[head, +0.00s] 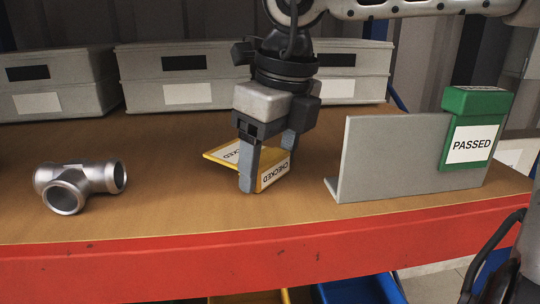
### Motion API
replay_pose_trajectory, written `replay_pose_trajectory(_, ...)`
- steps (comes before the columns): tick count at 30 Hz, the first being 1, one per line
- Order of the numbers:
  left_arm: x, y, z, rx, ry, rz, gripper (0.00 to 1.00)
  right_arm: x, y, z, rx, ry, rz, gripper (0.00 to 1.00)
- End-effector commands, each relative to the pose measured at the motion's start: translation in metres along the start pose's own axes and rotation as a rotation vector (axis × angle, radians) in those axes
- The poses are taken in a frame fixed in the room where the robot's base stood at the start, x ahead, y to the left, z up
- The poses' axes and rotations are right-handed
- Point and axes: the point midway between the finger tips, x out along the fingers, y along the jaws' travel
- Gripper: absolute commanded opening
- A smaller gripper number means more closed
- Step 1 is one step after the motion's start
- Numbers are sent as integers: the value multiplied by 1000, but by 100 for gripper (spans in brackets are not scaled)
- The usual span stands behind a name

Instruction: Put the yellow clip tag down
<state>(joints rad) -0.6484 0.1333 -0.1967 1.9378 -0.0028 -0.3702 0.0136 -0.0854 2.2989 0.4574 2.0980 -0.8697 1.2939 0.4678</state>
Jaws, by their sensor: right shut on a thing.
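The yellow clip tag (272,174) has white labels reading CHECKED and is low at the middle of the wooden bench. My right gripper (262,175) points down and is shut on the tag, with its fingers covering part of it. I cannot tell whether the tag touches the bench top. My left gripper is not in view; part of a dark arm link shows at the lower right.
A silver pipe tee casting (80,184) lies at the left. A grey angled plate (390,160) stands at the right with a green PASSED clip tag (474,128) on it. Grey boxes (165,77) line the back. The red bench edge (200,262) runs along the front.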

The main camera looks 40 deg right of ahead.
Motion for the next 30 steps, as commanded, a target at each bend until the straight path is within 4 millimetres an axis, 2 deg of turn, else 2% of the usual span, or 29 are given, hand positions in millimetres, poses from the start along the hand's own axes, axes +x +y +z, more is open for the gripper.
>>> replay_pose_trajectory(4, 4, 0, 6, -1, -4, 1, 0, 5, 0, -1, 0, 0, 0, 46)
replay_pose_trajectory(5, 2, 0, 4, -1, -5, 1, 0, 3, 0, -1, 0, 0, 0, 76)
replay_pose_trajectory(6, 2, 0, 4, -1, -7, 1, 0, 3, 0, -1, 0, 0, 0, 87)
replay_pose_trajectory(7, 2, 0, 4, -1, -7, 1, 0, 3, 0, -1, 0, 0, 0, 89)
replay_pose_trajectory(14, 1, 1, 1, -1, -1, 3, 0, 3, 0, 0, 0, 0, 0, 89)
replay_pose_trajectory(19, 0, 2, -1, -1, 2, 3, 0, -7, 0, 1, 1, -4, -2, 89)
replay_pose_trajectory(30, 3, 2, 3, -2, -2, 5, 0, -67, 0, 1, 2, -3, -2, 89)
